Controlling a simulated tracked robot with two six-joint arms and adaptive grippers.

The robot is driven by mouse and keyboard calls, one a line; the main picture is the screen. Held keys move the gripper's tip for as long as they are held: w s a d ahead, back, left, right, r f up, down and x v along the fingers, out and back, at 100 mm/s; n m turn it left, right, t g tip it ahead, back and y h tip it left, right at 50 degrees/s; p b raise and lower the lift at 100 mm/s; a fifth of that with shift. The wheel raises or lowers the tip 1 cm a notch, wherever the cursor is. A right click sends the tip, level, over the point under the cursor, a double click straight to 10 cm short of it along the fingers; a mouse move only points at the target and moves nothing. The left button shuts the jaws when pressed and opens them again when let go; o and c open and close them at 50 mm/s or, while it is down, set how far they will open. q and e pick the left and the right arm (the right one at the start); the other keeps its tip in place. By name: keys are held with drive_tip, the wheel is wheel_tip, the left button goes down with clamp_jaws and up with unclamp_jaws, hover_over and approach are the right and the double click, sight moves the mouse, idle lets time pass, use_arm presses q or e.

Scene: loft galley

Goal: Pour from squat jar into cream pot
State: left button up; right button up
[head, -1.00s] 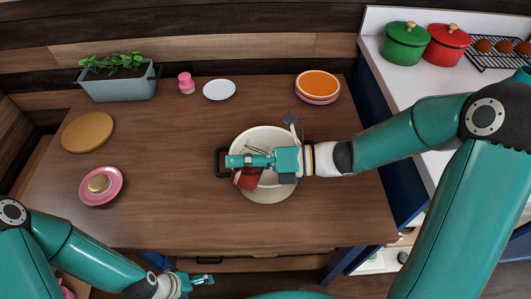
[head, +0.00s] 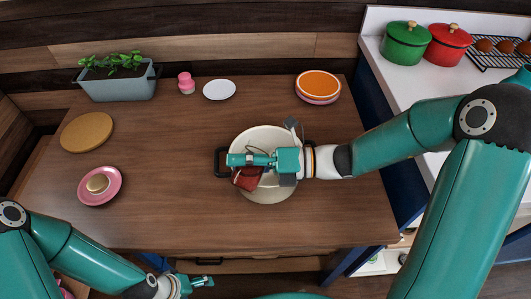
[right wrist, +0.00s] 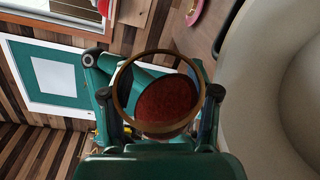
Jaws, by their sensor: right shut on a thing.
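My right gripper (head: 240,160) is shut on the squat jar (head: 246,179), over the left part of the cream pot (head: 262,131). In the head view the jar is dark red and mostly covered by the gripper. In the right wrist view the jar (right wrist: 165,105) shows a tan ring and a dark red mass within, between the fingers; it looks tilted. The pot's pale wall (right wrist: 270,80) fills the right of that view. Whether anything leaves the jar cannot be seen. My left gripper (head: 207,284) looks open and empty, below the table's front edge.
The wooden table (head: 170,190) has free room left of the pot. A pink plate (head: 113,190), tan round board (head: 87,132), planter (head: 120,88), pink jar (head: 186,84), white plate (head: 219,90) and orange plate (head: 317,84) stand around it. A green pot (head: 404,45) and red pot (head: 446,46) stand on the counter.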

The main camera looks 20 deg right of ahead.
sight(260, 143)
drive_tip(key=shift+f, duration=0.1)
drive_tip(key=shift+w+d+r+m+y+p, duration=0.5)
drive_tip(key=shift+m+p, duration=0.4)
drive_tip(key=shift+p, duration=0.7)
drive_tip(key=shift+w+d, duration=0.1)
drive_tip(key=shift+w, duration=0.05)
drive_tip(key=shift+w+d+f+m+p, duration=0.15)
drive_tip(key=shift+f+m+p, duration=0.15)
drive_tip(key=shift+m+p, duration=0.6)
drive_tip(key=shift+w+d+r+m+t+y+p, duration=0.2)
drive_tip(key=shift+r+m+t+y+p, duration=0.2)
drive_tip(key=shift+m+p, duration=0.65)
drive_tip(key=shift+w+d+r+m+t+y+p, duration=0.15)
drive_tip(key=shift+r+m+t+y+p, duration=0.35)
drive_tip(key=shift+p, duration=0.9)
drive_tip(key=shift+m+p, duration=0.35)
drive_tip(key=shift+w+d+r+m+p, duration=0.1)
drive_tip(key=shift+w+r+m+p, duration=0.15)
drive_tip(key=shift+r+m+p, duration=0.8)
drive_tip(key=shift+w+d+r+m+t+p, duration=0.1)
drive_tip(key=shift+w+d+m+t+p, duration=0.2)
drive_tip(key=shift+m+t+p, duration=0.6)
idle(0.5)
